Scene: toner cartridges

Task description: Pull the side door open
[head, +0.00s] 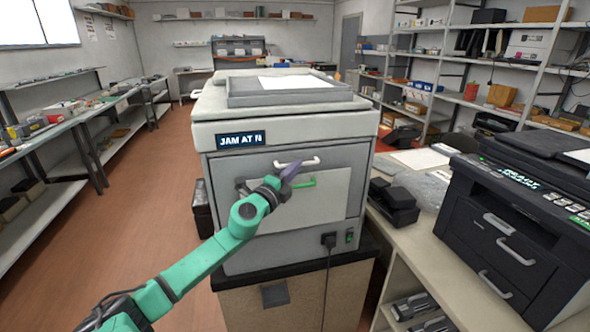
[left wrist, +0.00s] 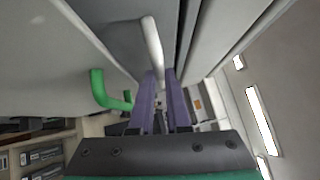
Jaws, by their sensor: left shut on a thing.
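A grey copier (head: 225,175) stands in front of me, with a small display reading "JAM AT" and a last part I cannot read surely. Its front has a white bar handle (head: 310,161) and, just below, a green handle (head: 305,184) beside a pale panel (head: 330,208). No panel is clearly open. My right gripper is out of view.
A black printer (head: 510,225) and a dark device (head: 393,203) sit on the counter to the right. A cable hangs from the copier's lower front.

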